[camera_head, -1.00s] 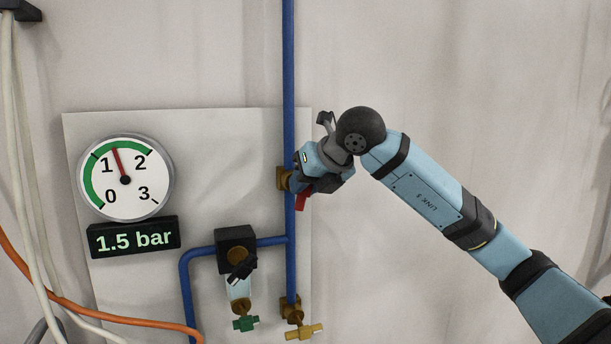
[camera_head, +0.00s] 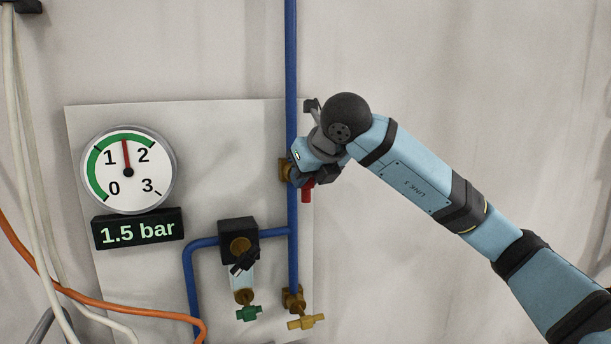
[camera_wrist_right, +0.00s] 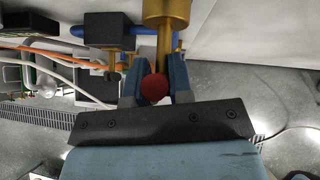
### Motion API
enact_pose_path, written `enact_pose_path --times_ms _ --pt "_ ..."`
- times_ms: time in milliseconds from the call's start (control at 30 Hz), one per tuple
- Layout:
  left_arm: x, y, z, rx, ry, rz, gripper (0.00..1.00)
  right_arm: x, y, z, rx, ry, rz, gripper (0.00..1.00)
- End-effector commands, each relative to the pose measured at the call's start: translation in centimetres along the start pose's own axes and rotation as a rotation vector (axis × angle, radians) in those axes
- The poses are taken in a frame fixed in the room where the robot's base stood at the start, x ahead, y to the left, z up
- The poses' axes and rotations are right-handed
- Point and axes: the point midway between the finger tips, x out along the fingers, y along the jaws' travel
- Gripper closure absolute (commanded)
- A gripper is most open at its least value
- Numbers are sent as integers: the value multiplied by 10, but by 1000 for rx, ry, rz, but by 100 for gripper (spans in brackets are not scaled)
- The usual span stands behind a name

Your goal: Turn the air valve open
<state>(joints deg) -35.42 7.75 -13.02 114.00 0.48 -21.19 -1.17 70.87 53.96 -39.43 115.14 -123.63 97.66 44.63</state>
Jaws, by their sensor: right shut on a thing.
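The air valve has a brass body (camera_head: 284,170) on the vertical blue pipe (camera_head: 292,60). Its red handle (camera_head: 306,192) hangs almost straight down, close beside the pipe. My right gripper (camera_head: 302,176) is at the valve and its wrist hides part of it. In the right wrist view, the rounded red handle end (camera_wrist_right: 154,88) sits between the two blue fingers of my right gripper (camera_wrist_right: 155,85), below the brass body (camera_wrist_right: 166,12). The fingers are shut on the handle. My left gripper is not in view.
A round gauge (camera_head: 110,185) points near 1.5, and the display (camera_head: 138,229) below reads 1.5 bar. A black regulator block (camera_head: 238,238) with a green tap (camera_head: 249,314) and a yellow tap (camera_head: 306,322) sit lower. An orange hose (camera_head: 120,308) crosses at left. The wall to the right is bare.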

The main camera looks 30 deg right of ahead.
Motion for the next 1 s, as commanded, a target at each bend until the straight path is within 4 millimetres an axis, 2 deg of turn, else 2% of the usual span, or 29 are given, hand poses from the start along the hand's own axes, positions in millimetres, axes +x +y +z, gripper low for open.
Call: enact_pose_path --times_ms 33,100,133,400,533,667,1000 --pt "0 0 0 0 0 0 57 0 0 0 -1 0 0 75" --pt "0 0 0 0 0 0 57 0 0 0 0 0 0 59" --pt "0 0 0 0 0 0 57 0 0 0 0 0 0 55" --pt "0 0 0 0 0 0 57 0 0 0 0 0 1 55" --pt "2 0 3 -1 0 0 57 -9 0 0 1 -3 1 55" --pt "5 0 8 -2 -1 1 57 -32 0 -1 0 -6 1 55" --pt "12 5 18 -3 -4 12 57 -108 0 0 -1 -5 1 55"
